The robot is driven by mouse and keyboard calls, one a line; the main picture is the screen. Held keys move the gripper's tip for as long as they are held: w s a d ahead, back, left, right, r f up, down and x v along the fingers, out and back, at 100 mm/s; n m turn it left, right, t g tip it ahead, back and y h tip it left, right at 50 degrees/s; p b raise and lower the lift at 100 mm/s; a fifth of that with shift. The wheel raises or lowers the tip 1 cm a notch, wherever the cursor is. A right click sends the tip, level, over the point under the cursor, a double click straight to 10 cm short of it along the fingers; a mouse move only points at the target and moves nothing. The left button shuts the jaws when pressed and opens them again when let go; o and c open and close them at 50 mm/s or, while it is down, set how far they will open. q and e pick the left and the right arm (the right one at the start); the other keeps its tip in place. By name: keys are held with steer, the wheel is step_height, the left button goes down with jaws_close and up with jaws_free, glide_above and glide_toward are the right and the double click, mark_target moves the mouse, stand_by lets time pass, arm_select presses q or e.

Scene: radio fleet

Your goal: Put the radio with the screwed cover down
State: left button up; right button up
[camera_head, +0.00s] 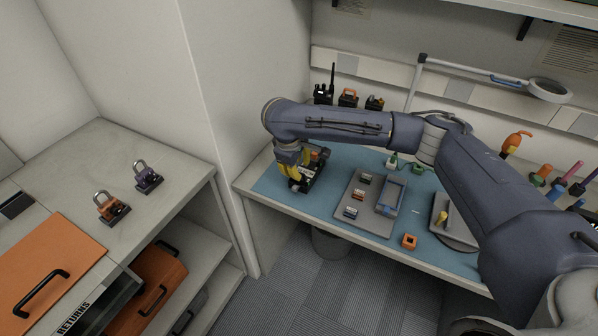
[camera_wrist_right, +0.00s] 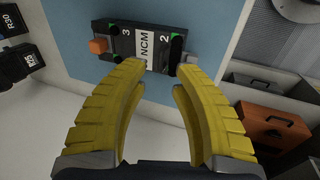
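A black radio (camera_head: 313,172) with a white "NCM" label is at the left end of the blue mat (camera_head: 270,184). The radio also shows in the right wrist view (camera_wrist_right: 150,46), with a "3", a "2" and an orange block at one end. My right gripper (camera_head: 298,180) is directly over it, fingers pointing down. In the wrist view its yellow fingers (camera_wrist_right: 163,70) are apart, with a clear gap and the radio's near edge at their tips. Contact with the radio cannot be told, and no cover screws can be made out. My left gripper is not in view.
Several radios (camera_head: 348,98) stand along the back wall. A grey tray (camera_head: 370,226) with small parts and a blue bin (camera_head: 392,194) lies right of the radio. An orange cube (camera_head: 409,241) sits near the front edge. Two padlocks (camera_head: 111,207) are on the left counter.

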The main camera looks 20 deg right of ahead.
steer(key=v, duration=0.8)
steer(key=shift+r, duration=0.15)
